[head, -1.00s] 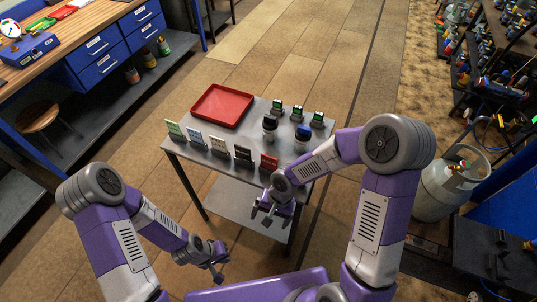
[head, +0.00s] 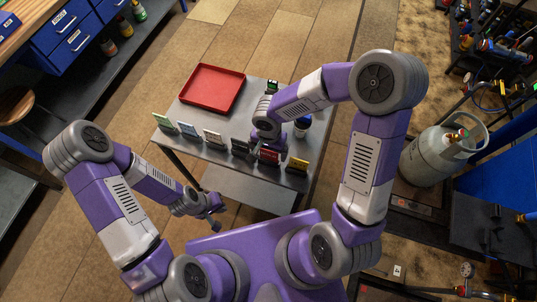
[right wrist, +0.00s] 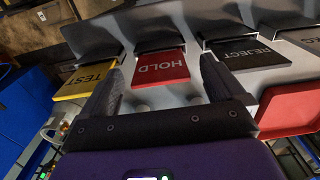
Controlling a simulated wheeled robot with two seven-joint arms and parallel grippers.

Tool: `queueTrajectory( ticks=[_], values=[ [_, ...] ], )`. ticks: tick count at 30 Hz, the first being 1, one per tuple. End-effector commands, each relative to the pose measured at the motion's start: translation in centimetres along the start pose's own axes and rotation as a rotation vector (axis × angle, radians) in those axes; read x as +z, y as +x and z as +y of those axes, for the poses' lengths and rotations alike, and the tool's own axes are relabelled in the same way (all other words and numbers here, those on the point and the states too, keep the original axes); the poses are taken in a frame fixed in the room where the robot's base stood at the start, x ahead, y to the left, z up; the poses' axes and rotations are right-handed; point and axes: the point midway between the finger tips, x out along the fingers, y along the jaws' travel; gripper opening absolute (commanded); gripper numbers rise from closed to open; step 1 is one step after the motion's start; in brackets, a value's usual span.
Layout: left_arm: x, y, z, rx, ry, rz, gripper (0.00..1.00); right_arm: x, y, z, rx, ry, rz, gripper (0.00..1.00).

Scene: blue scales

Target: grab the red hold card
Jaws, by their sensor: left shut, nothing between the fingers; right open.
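The red HOLD card (right wrist: 162,67) stands in its dark holder on the grey table, between the yellow TEST card and the black REJECT card. In the head view the red card (head: 268,155) shows just below my right wrist. My right gripper (right wrist: 162,72) is open, its two dark fingers on either side of the red card in the right wrist view. I cannot tell whether they touch it. In the head view the right fingers are mostly hidden by the wrist. My left gripper (head: 214,214) is shut and empty, in front of the table and away from the cards.
The yellow TEST card (right wrist: 85,80) and black REJECT card (right wrist: 250,53) flank the red one closely. A red tray (head: 212,88) lies on the grey table (head: 178,112). A dark-capped jar (head: 302,127) stands near my right arm. A gas cylinder (head: 432,160) stands at right.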

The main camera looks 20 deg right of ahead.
Motion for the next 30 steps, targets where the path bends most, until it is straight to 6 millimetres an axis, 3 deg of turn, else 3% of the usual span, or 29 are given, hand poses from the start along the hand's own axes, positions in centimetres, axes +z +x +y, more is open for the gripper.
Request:
queueTrajectory(
  ticks=[6,15,27,30],
  values=[
    [-0.1,0.4,-0.1,0.0,0.0,0.001,0.0,-0.1,3.1,0.1,0.001,-0.001,-0.003,0.96],
    [-0.1,0.4,-0.1,0.0,0.0,0.001,0.0,-0.1,3.5,0.1,-0.001,0.001,-0.001,0.96],
    [-0.1,0.4,-0.1,0.0,0.0,0.001,0.0,-0.1,3.4,0.1,0.0,0.0,-0.001,0.36],
    [-0.1,0.4,-0.1,0.0,0.0,0.001,0.0,-0.1,3.4,0.1,-0.001,0.0,-0.001,0.36]
  ],
)
